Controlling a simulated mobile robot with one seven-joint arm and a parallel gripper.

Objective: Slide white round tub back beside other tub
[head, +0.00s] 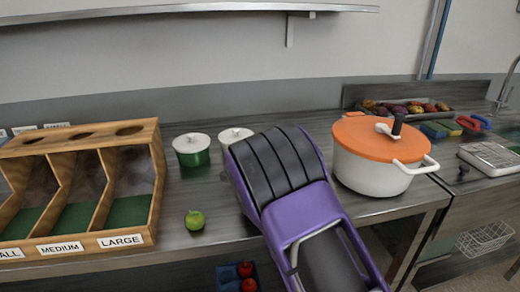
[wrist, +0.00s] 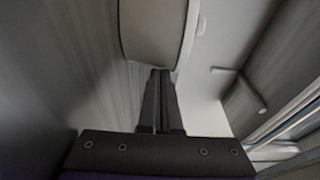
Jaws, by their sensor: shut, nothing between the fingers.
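The white round tub (head: 236,136) stands on the steel counter, partly hidden behind my purple and black arm in the head view. In the wrist view, my gripper (wrist: 160,73) is shut and empty. Its fingertips are at the edge of a pale rounded body (wrist: 157,30), which looks like the white tub; I cannot tell whether they touch. In the head view my arm hides the fingers.
A wooden sorting box (head: 155,190) stands left, with a green apple (head: 195,220) on the counter right of it. A white pot with orange lid (head: 375,155) stands close right of my arm. A tray of produce (head: 400,107) lies behind. A shelf (head: 180,10) hangs above.

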